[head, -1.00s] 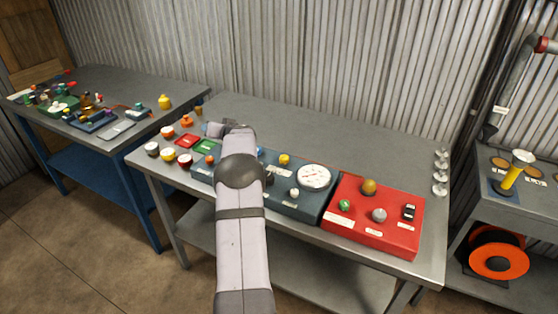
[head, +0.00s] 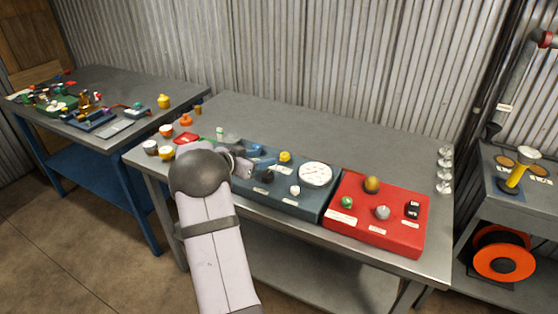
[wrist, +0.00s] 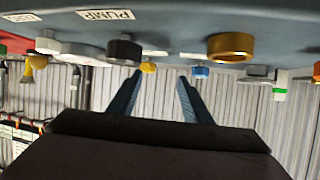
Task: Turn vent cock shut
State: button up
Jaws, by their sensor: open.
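The blue-grey panel (head: 278,201) lies on the bench with a yellow knob (head: 285,156), a white knob (head: 295,190), a black knob (head: 267,176) and a round white gauge (head: 314,174). I cannot tell which fitting is the vent cock; only a "PUMP" label reads clearly in the wrist view. My gripper (head: 268,156) is low over the panel's left part, its blue fingers apart and empty. The wrist view is upside down: the open fingers (wrist: 160,77) have the black knob (wrist: 124,50) at left and a brass ring-shaped fitting (wrist: 231,47) at right.
A red box (head: 372,235) with several knobs adjoins the panel's right end. Several cups and small red and orange items stand left of my arm. A grey lever-like fitting (wrist: 258,75) shows in the wrist view.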

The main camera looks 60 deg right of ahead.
aim_at(282, 156)
jog(key=shift+s+a+r+g, duration=0.15)
jog(key=shift+s+g, duration=0.15)
jog(key=shift+s, duration=0.2)
jog(key=shift+s+a+r+g, duration=0.15)
jog(key=shift+s+g, duration=0.15)
jog(key=shift+s, duration=0.15)
jog(key=shift+p+x, duration=1.55)
jog(key=shift+x, duration=2.1)
jog(key=shift+w+d, duration=0.1)
jog(key=c, duration=1.1)
